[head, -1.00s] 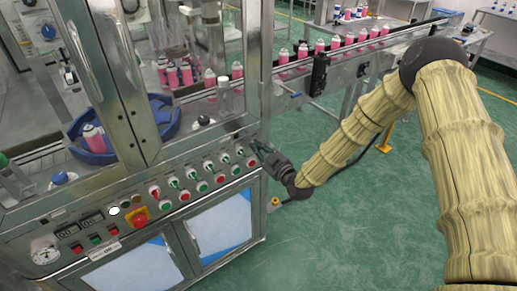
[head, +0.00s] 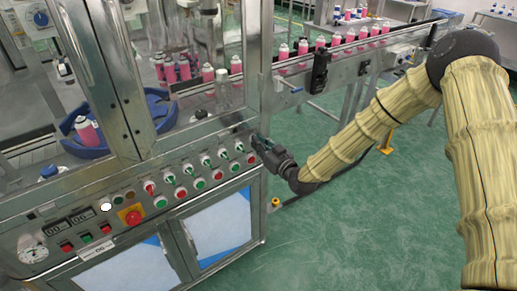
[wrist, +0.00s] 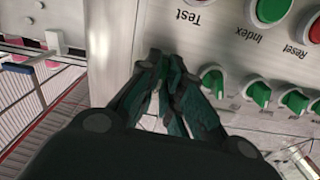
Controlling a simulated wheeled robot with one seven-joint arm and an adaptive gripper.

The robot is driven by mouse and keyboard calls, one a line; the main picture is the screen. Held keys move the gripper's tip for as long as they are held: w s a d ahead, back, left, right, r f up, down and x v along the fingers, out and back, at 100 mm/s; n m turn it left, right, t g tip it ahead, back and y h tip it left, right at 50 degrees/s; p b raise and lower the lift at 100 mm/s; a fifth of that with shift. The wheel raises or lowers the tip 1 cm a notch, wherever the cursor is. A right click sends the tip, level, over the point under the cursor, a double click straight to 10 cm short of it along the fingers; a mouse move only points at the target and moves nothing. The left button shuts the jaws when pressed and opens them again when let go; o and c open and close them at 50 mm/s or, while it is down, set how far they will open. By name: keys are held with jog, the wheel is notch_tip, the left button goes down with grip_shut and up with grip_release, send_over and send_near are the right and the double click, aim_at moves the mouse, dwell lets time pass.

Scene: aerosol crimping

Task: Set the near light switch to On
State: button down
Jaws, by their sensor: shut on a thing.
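My gripper (wrist: 165,72) is at the right end of the control panel's upper switch row, its dark fingers close together against the panel face. It also shows in the head view (head: 259,141). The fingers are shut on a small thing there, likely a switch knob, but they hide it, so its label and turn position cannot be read. The closest visible green switch knob (wrist: 212,82) is just right of the fingers in the wrist view. In the head view this neighbouring knob (head: 239,146) ends the visible upper row.
Push buttons labelled Index (wrist: 272,9) and Test stand close to the fingers. A red emergency stop (head: 131,215) is further left on the panel. A metal cabinet post (head: 257,60) rises behind my gripper.

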jog(key=m+b, duration=0.3)
jog(key=m, duration=0.2)
jog(key=shift+w+d, duration=0.1)
jog(key=shift+d, duration=0.05)
dwell(0.4)
jog(key=c, duration=1.6)
grip_release()
jog(key=v, duration=1.2)
